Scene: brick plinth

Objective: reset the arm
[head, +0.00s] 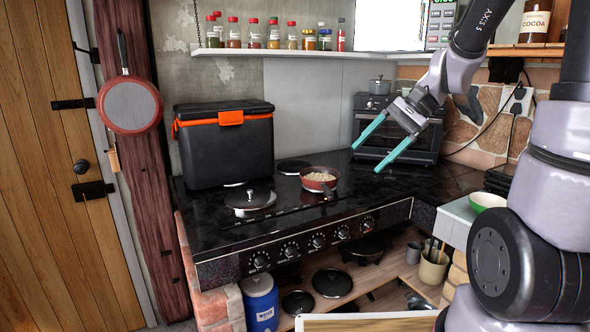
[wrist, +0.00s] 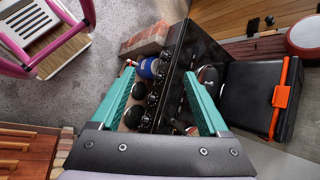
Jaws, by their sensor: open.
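My gripper (head: 386,146) is in the head view, raised above the right part of the black stove top, in front of the small oven. Its two teal fingers are spread apart with nothing between them. The wrist view also shows my gripper (wrist: 160,105) with both teal fingers apart, over the stove's front edge and knobs. My arm comes in from the right side of the head view.
A black cooler (head: 224,150), a lidded pan (head: 250,198) and a red pan with food (head: 318,179) stand on the stove top (head: 380,185). A small oven (head: 420,140) is at the back right. A green bowl (head: 487,200) sits on the right counter. Spice jars line a shelf (head: 270,52).

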